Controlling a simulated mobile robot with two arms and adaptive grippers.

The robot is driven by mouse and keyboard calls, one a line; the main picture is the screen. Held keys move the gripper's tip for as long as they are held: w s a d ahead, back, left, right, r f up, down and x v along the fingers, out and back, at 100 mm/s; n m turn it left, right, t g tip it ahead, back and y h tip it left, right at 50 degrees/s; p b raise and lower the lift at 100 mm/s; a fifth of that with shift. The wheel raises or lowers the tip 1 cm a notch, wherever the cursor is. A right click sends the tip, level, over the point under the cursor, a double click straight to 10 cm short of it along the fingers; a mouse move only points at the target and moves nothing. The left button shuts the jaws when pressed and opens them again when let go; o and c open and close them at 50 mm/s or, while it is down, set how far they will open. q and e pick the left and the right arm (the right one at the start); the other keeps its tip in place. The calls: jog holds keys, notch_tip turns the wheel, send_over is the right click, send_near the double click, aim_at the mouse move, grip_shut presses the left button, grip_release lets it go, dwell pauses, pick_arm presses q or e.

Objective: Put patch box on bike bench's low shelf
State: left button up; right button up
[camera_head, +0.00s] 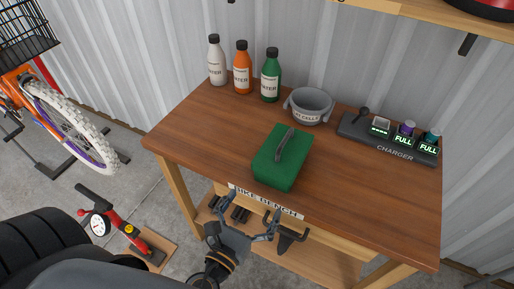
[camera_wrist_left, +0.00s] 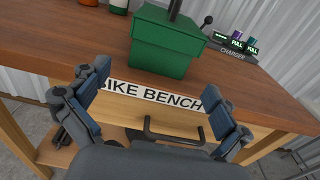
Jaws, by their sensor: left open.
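A green box (camera_head: 281,160) with a dark top handle, which looks like the patch box, stands upright on the wooden top of the bike bench (camera_head: 370,205). It also shows at the top of the left wrist view (camera_wrist_left: 168,46). The low shelf (camera_head: 290,262) is below the drawer and partly hidden by my arm. My left gripper (camera_head: 252,220) is open and empty, in front of the bench's front edge by the BIKE BENCH label (camera_head: 264,201), nearer to me than the box. In the left wrist view its fingers (camera_wrist_left: 152,108) frame the label. My right gripper is out of view.
Several things stand on the bench: water bottles (camera_head: 242,68), a grey pot (camera_head: 311,105) and a charger (camera_head: 385,140). A pump (camera_head: 118,225) and bike stand left.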

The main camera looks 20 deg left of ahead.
aim_at(270, 179)
pick_arm(q)
jog(key=w+p, duration=0.1)
jog(key=w, duration=0.3)
jog(key=w+p, duration=0.1)
jog(key=w, duration=0.3)
jog(key=shift+d+f+p, duration=0.15)
jog(key=shift+d+p, duration=0.05)
jog(key=shift+p, duration=0.1)
jog(key=shift+w+d+f+p, duration=0.1)
jog(key=shift+w+f+p, duration=0.1)
jog(key=shift+w, duration=0.8)
jog(key=shift+w+f+p, duration=0.1)
jog(key=shift+w+p, duration=0.15)
jog(key=shift+w, duration=0.7)
jog(key=shift+w+d+f+p, duration=0.1)
jog(key=shift+w+p, duration=0.1)
jog(key=shift+w, duration=0.8)
jog(key=shift+s, duration=0.1)
jog(key=c, duration=0.9)
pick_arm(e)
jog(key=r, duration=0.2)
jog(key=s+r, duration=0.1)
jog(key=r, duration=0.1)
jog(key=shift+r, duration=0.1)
